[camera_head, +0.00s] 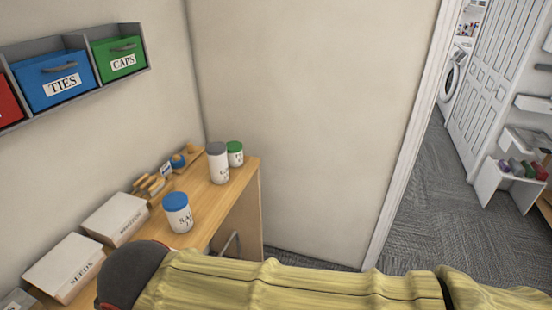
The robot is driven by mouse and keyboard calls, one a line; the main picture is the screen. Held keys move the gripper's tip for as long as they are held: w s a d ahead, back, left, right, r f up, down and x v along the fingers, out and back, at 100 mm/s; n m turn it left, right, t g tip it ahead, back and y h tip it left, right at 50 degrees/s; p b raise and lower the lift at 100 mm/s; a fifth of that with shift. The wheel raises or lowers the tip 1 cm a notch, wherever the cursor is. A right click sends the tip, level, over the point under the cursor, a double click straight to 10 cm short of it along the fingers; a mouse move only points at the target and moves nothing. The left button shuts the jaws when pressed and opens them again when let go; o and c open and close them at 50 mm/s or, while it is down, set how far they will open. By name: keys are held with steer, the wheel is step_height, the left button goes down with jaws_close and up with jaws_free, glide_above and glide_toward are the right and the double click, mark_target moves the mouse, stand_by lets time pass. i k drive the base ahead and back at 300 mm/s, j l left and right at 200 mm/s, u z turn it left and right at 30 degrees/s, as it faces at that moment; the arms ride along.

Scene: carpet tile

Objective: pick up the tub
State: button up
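Three white lidded containers stand upright on a wooden desk (203,228), and I cannot tell which one is called the tub. The one with a blue lid (178,213) is nearest, with partly readable dark lettering. A taller one with a grey lid (218,163) stands farther back. A smaller one with a green lid (235,154) stands just behind it at the far end. My gripper does not show. A yellow ribbed shape with a dark grey rounded end, which looks like my arm, crosses the bottom and hides part of the desk.
White boxes (115,219) and (64,267), the latter marked SEEDS, lie along the wall side. A wooden organiser (150,185) with small items stands behind. A wall shelf holds a blue TIES bin (56,80) and green CAPS bin (119,53). Carpet (440,215) is open beyond the doorway.

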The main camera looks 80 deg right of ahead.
mark_target(216, 151)
steer(key=z, duration=1.9)
steer(key=i+l+z, duration=0.25)
steer(key=l, duration=0.25)
steer(key=i+l+z, duration=0.25)
steer(key=i+l, duration=0.15)
